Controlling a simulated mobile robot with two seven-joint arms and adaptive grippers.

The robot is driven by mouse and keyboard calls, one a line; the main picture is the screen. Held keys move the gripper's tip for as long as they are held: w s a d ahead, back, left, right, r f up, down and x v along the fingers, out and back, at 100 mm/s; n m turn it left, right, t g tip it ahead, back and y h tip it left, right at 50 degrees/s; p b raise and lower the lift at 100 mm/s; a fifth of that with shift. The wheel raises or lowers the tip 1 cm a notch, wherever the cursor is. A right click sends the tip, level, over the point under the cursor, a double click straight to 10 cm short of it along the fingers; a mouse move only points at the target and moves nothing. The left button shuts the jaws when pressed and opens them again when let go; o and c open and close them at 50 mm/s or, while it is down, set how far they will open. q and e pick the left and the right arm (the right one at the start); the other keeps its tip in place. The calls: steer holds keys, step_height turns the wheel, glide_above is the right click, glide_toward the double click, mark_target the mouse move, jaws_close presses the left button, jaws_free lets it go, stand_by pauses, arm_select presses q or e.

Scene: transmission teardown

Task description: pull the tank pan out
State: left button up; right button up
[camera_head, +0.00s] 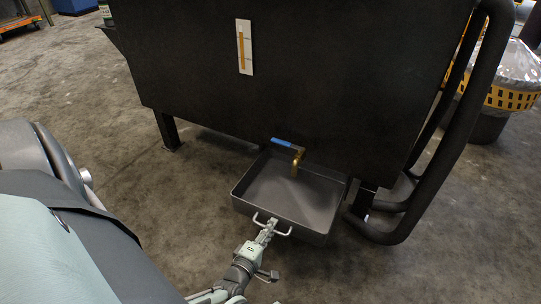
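The tank pan (300,195) is a shallow grey rectangular tray on the floor. Its rear part lies below the black tank (300,90), and its front part shows in the open. A light bar handle (286,233) is on its front wall. My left gripper (269,226) comes up from the bottom to this handle. Its fingers look closed together around the middle of the bar. The pan looks empty. My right gripper is not in view.
A brass valve with a blue lever (282,143) hangs from the tank over the pan. Thick black pipes (432,150) curve down close to the pan's right. A yellow-banded bin (507,95) stands at the right. The concrete floor in front of the pan is clear.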

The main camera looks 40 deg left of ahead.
arm_select(q)
steer(key=o, duration=1.1)
step_height(320, 180, up, 10)
steer(key=shift+w+a+f, duration=0.15)
steer(key=shift+f, duration=0.1)
steer(key=shift+o, duration=0.9)
steer(key=shift+r, duration=0.45)
steer(key=shift+a+r, duration=0.1)
steer(key=shift+r, duration=0.2)
steer(key=shift+c, duration=0.7)
steer(key=c, duration=0.8)
steer(key=shift+f, duration=0.25)
steer(key=c, duration=0.3)
steer(key=shift+d+f, duration=0.1)
steer(key=shift+d, duration=0.1)
steer(key=shift+c, duration=0.2)
steer(key=shift+s+f, duration=0.1)
steer(key=shift+s, duration=0.15)
